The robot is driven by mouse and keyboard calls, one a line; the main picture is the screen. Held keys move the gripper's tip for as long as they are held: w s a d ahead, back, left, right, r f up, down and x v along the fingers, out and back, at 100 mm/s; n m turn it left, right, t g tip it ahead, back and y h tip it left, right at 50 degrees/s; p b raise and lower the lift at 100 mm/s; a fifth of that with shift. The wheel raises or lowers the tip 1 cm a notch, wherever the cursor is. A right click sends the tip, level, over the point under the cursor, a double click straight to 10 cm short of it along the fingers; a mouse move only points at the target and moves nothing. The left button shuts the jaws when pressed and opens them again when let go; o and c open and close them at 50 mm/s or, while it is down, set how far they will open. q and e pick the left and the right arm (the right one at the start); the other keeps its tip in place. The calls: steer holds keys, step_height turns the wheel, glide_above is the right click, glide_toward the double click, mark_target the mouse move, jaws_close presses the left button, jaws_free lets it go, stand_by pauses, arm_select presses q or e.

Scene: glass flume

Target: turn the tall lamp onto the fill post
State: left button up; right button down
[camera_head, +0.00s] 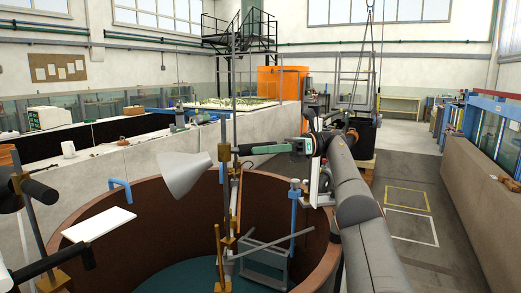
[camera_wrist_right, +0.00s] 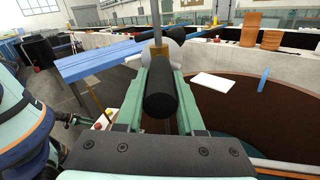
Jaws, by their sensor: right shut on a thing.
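The tall lamp has a pale grey cone shade (camera_head: 185,172) clamped to an upright pole (camera_head: 233,95) inside the round brown tank. The shade points down and to the left. My right gripper (camera_head: 243,149) reaches in from the right at the clamp. In the right wrist view its green jaws (camera_wrist_right: 160,92) are shut around a black round handle (camera_wrist_right: 160,85), with a pale rounded part of the lamp (camera_wrist_right: 176,47) just beyond. A blue post (camera_head: 295,195) stands at the tank's right side; I cannot tell whether it is the fill post. My left gripper is not in view.
The tank (camera_head: 140,225) has a white board (camera_head: 98,226) and a blue hooked pipe (camera_head: 118,187) at its left. Another stand with black handles (camera_head: 40,191) is at the far left. A grey frame (camera_head: 265,258) sits low in the tank.

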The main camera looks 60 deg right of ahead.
steer(key=shift+f, duration=0.1)
steer(key=c, duration=0.5)
jaws_free()
steer(key=shift+a+r, duration=0.1)
steer(key=shift+r, duration=1.6)
steer(key=s+a+r+b, duration=0.2)
steer(key=a+r, duration=0.1)
steer(key=s+a+r+b, duration=0.2)
steer(key=s+a+r, duration=0.1)
steer(key=a, duration=0.1)
steer(key=s+a+r+b, duration=0.3)
steer(key=a, duration=0.1)
steer(key=shift+a+r, duration=0.25)
steer(key=shift+r, duration=0.15)
